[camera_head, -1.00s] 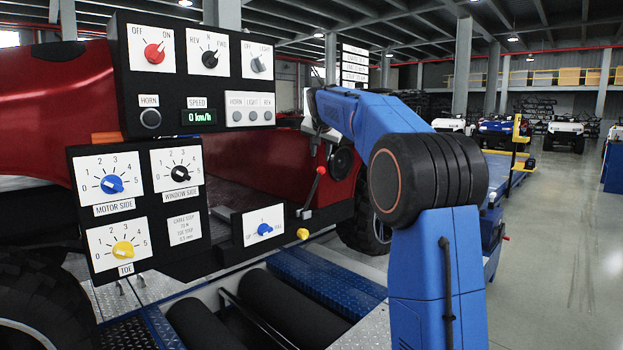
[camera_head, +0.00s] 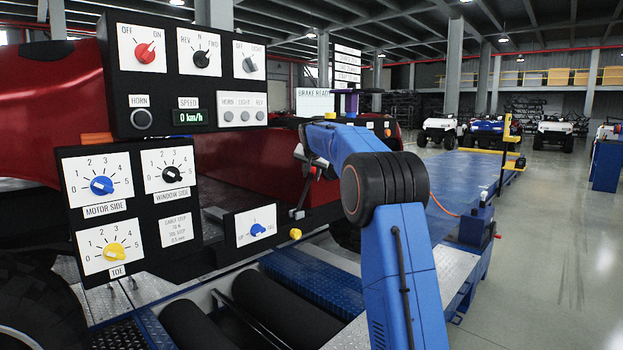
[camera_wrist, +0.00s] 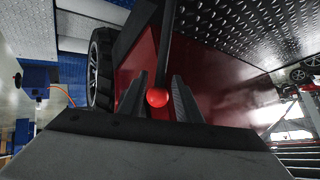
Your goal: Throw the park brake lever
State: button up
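The park brake lever has a dark stem and a round red knob (camera_wrist: 157,98). In the wrist view the knob lies between the two fingers of my gripper (camera_wrist: 160,97), with a gap at least on the right side. The gripper looks open, and I cannot tell whether the left finger touches the knob. The stem (camera_wrist: 164,52) runs up the picture from the knob. In the head view the lower stem (camera_head: 301,199) shows beside the small panel with the blue knob. My gripper (camera_head: 309,170) is at the lever's top there and hides most of the red knob.
Control panels with dials (camera_head: 186,75) stand at the left, close to the camera. A small panel with a blue knob (camera_head: 258,229) and a yellow knob (camera_head: 295,234) sit just below the lever. A red vehicle body (camera_head: 262,165) is behind. Floor at the right (camera_head: 545,260) is clear.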

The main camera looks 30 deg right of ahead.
jog(key=shift+x, duration=1.1)
jog(key=shift+c, duration=0.7)
